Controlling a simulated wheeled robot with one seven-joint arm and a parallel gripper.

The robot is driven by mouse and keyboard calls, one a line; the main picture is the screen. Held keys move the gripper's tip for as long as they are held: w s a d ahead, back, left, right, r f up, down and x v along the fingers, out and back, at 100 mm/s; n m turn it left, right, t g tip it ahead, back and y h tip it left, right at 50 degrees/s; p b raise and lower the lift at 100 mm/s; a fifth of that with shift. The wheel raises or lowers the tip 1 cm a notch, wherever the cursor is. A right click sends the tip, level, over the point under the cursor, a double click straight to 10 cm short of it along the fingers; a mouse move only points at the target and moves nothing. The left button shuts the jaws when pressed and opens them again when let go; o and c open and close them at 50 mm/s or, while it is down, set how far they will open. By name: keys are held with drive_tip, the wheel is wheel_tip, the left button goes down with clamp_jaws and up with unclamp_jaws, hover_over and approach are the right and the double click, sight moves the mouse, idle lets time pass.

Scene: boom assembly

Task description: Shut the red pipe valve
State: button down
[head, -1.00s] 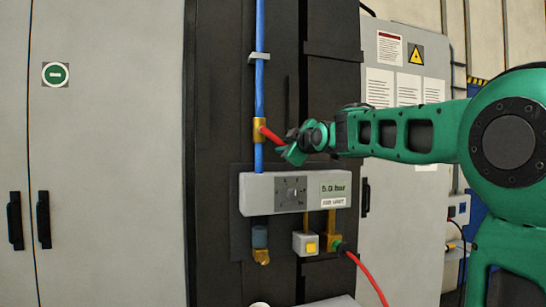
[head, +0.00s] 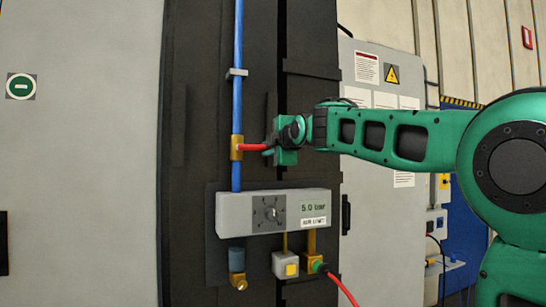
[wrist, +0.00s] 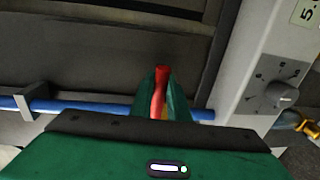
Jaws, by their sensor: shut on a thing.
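The red valve handle (head: 252,147) sticks out to the right, about level, from a brass valve body (head: 236,149) on the upright blue pipe (head: 238,50). My gripper (head: 272,150) is at the handle's right end, shut on it. In the wrist view the red handle (wrist: 160,92) lies between the two green fingers of my gripper (wrist: 161,98), roughly square to the blue pipe (wrist: 90,107). The brass body is mostly hidden behind the fingers there.
Below the valve is a grey regulator box (head: 232,213) with a dial (head: 268,213) and a display reading 5.0 bar (head: 314,208). A yellow-button box (head: 286,264) and a red hose (head: 342,288) are under it. A pipe clamp (head: 237,72) sits above.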

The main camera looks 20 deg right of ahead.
drive_tip(key=shift+a, duration=0.15)
drive_tip(key=c, duration=1.7)
unclamp_jaws()
drive_tip(key=shift+s, duration=0.15)
drive_tip(key=shift+s+r, duration=0.15)
drive_tip(key=shift+s, duration=0.2)
drive_tip(key=s, duration=0.9)
drive_tip(key=shift+s+r, duration=0.3)
drive_tip(key=shift+r, duration=0.1)
